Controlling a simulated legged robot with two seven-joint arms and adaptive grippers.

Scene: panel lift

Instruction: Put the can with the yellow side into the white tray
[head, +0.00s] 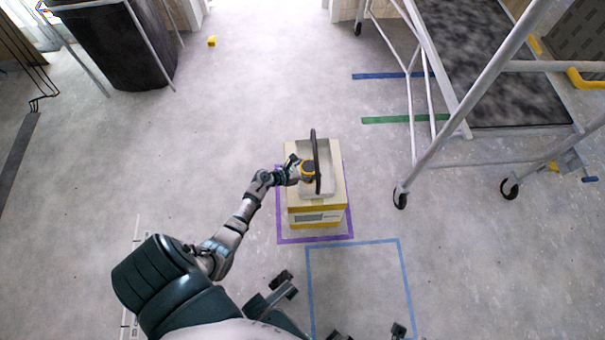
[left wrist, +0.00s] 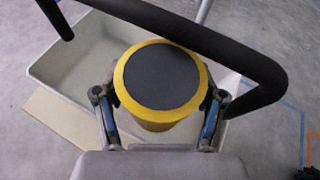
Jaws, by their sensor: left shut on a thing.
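The can with the yellow side (head: 308,169) has a dark grey top and is held in my left gripper (head: 300,170). In the left wrist view the can (left wrist: 160,80) sits upright between both fingers of my left gripper (left wrist: 160,113), which is shut on it. The white tray (head: 318,190) has a dark arched handle and stands on a box. In the left wrist view the can appears over the tray (left wrist: 75,55), beside the black handle (left wrist: 235,60). I cannot tell whether the can touches the tray floor.
The cream and yellow box (head: 318,217) under the tray stands within a purple floor outline. A blue floor outline (head: 400,275) lies nearer me. A wheeled scaffold (head: 440,150) stands right, a black bin (head: 115,45) at back left. The floor between is mostly clear.

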